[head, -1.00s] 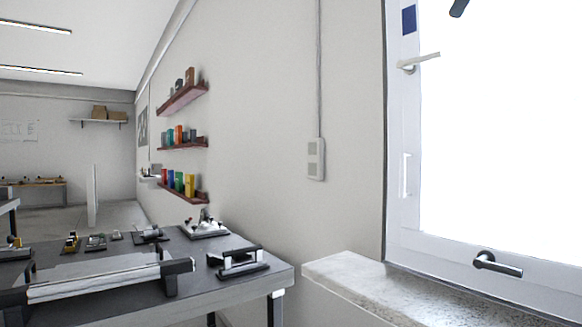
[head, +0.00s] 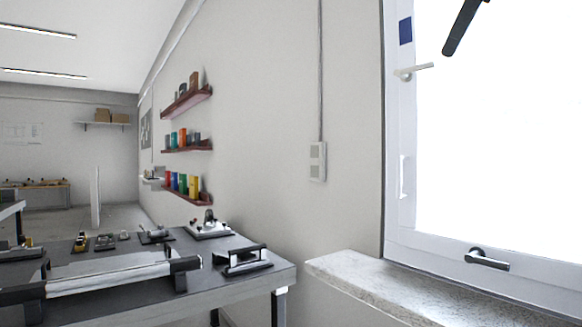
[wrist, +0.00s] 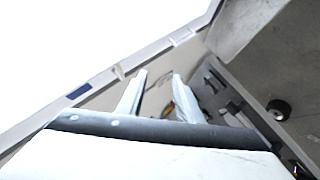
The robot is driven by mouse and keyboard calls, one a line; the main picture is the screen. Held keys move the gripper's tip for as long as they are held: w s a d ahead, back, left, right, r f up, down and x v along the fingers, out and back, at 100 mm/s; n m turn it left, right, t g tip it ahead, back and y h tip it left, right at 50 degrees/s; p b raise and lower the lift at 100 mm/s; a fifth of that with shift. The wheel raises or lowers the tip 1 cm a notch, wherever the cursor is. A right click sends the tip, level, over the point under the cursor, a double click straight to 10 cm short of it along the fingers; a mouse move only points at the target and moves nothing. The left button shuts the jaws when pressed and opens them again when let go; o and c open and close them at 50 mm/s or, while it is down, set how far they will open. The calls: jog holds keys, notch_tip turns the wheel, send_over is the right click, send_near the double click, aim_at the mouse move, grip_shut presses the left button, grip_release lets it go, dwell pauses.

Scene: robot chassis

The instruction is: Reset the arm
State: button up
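My gripper (wrist: 160,82) shows in the wrist view. Its two pale fingers stand apart with a gap between them, and nothing is held in the gap. The wall and part of the bench area show behind them, away from the fingers. In the head view a dark bar (head: 464,27) hangs in from the top edge in front of the bright window. It may be part of my arm, but I cannot tell which part.
A window (head: 400,150) with a handle (head: 487,260) stands at the right, above a stone sill (head: 350,270). A dark workbench (head: 110,285) with tools is at lower left. Shelves (head: 187,148) with colored items hang on the wall.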

jog(key=s+a+f+m+g, duration=0.1)
jog(key=s+f+m+g, duration=0.15)
jog(key=f, duration=1.45)
jog(key=s+f+m+g, duration=0.1)
jog(key=f+m, duration=0.2)
jog(key=f, duration=1.3)
jog(key=s+a+f+m+g, duration=0.1)
jog(key=s+f+m+g, duration=0.1)
jog(key=f, duration=1.5)
jog(key=s+f+m+g, duration=0.1)
jog(key=s+f, duration=0.4)
jog(key=f, duration=0.6)
jog(key=s+f+m, duration=0.2)
jog(key=s+f, duration=0.2)
jog(key=f, duration=0.7)
jog(key=shift+s+a+f+g+y, duration=0.15)
jog(key=shift+s+f+g+y, duration=0.2)
jog(key=shift+y, duration=0.05)
